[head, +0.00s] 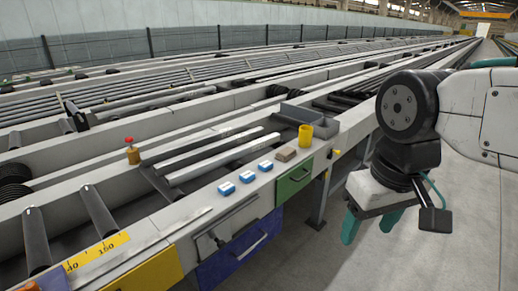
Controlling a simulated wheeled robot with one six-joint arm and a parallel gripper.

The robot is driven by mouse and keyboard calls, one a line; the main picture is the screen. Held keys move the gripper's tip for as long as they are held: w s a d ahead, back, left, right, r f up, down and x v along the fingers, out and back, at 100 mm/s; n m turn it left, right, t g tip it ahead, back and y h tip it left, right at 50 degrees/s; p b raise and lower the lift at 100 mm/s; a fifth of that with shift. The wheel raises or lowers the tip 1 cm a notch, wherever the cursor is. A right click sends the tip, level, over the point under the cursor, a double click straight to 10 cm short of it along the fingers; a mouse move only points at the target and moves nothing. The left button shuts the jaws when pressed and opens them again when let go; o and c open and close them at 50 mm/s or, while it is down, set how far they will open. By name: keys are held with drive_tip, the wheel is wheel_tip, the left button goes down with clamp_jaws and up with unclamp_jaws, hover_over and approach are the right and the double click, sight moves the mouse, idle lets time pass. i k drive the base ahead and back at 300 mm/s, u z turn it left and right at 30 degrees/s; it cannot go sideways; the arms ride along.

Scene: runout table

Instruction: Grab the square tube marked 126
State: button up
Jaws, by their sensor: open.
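The far tube (208,148) is grey, and the near tube (222,160) is paler. Faint marks show near their right ends, but they are too small to read, so I cannot tell which is marked 126. My gripper (370,224) hangs at the right, pointing down, with its two teal fingers apart and empty. It is beyond the table's front edge, over the floor, well to the right of both tubes.
A yellow cup (305,136), a brown block (286,154) and several blue-and-white blocks (247,177) stand on the front ledge. A grey bin (312,117) is behind the cup. A red-topped brass piece (132,152) stands left of the tubes. The floor (385,262) at right is clear.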

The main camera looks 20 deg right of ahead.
sight(150, 160)
drive_tip(key=z, duration=0.45)
drive_tip(key=i, duration=1.05)
drive_tip(key=u, duration=0.45)
drive_tip(key=i, duration=0.65)
drive_tip(key=u, duration=0.65)
